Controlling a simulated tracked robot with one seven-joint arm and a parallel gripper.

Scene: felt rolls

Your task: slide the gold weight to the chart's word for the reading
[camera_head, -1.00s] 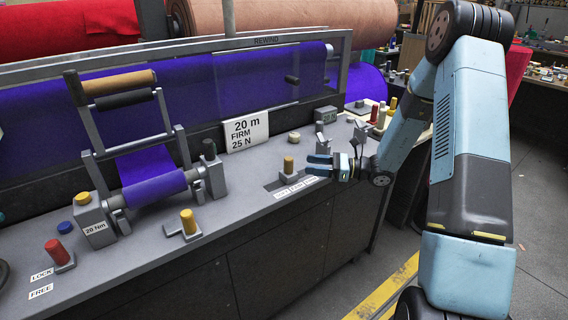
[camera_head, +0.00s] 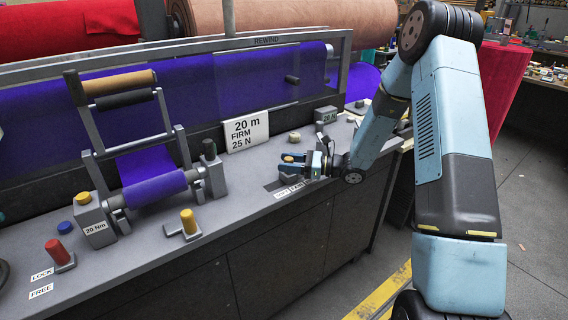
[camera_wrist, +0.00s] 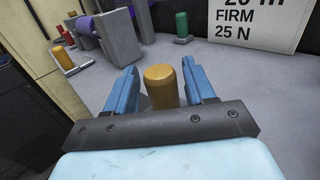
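The gold weight (camera_wrist: 162,88) is a short upright gold cylinder on the grey bench; its top (camera_head: 289,158) shows in the head view, its lower part hidden by my gripper. My gripper (camera_wrist: 160,68) is open around it, one blue finger on each side. A narrow gap seems to show on each side in the wrist view. White word labels (camera_head: 282,194) lie on a dark strip at the bench's front, partly hidden by my gripper and too small to read. The chart card (camera_head: 247,132) reads "20 m FIRM 25 N"; it also shows in the wrist view (camera_wrist: 245,24).
A yellow-knobbed lever (camera_head: 188,222) and a red-knobbed lever (camera_head: 58,252) by LOCK and FREE labels stand to the left. A pale round knob (camera_head: 295,137) is close behind my gripper.

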